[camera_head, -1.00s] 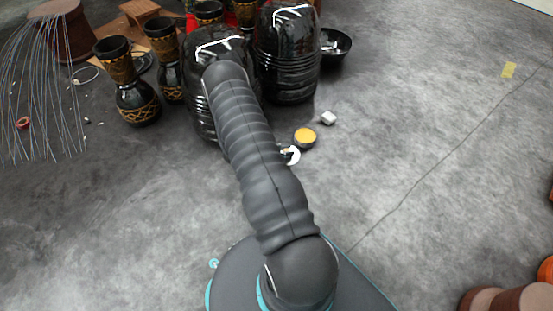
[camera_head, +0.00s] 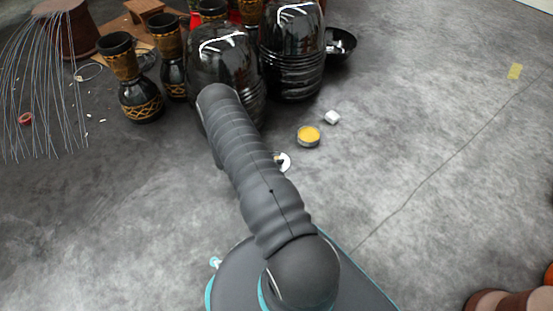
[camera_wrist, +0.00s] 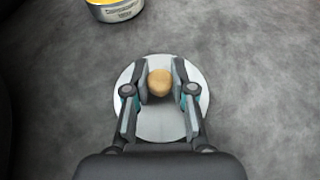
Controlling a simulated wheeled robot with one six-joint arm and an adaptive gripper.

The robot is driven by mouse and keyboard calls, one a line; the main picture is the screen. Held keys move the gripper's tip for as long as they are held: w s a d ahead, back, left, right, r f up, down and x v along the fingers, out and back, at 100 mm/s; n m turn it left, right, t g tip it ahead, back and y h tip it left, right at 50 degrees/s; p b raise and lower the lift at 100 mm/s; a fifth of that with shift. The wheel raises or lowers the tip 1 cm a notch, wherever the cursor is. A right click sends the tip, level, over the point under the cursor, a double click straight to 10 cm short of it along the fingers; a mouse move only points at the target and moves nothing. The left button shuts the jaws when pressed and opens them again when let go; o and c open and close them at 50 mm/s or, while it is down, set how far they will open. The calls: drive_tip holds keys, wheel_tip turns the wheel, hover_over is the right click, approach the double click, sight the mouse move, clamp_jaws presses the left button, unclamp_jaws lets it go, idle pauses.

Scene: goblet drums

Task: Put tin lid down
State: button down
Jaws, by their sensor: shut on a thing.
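The tin lid (camera_wrist: 165,128) is a pale round disc with a tan knob (camera_wrist: 159,83) in its middle. My gripper (camera_wrist: 161,84) is shut on the knob, one finger on each side, in the wrist view. In the head view only part of the lid (camera_head: 285,162) shows, as a white edge beside my arm, which hides the rest and my gripper. I cannot tell whether the lid touches the floor. An open round tin with yellow contents (camera_head: 308,135) stands on the floor just beyond the lid; it also shows at the wrist view's upper left (camera_wrist: 115,8).
A small white block (camera_head: 332,117) lies beyond the tin. Large glossy black drums (camera_head: 292,60) and patterned goblet drums (camera_head: 140,95) stand behind, with a dark bowl (camera_head: 342,45) beside them. The grey floor to the right is largely clear.

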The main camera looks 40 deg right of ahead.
drive_tip(key=c, duration=1)
unclamp_jaws()
drive_tip(key=shift+f, duration=0.15)
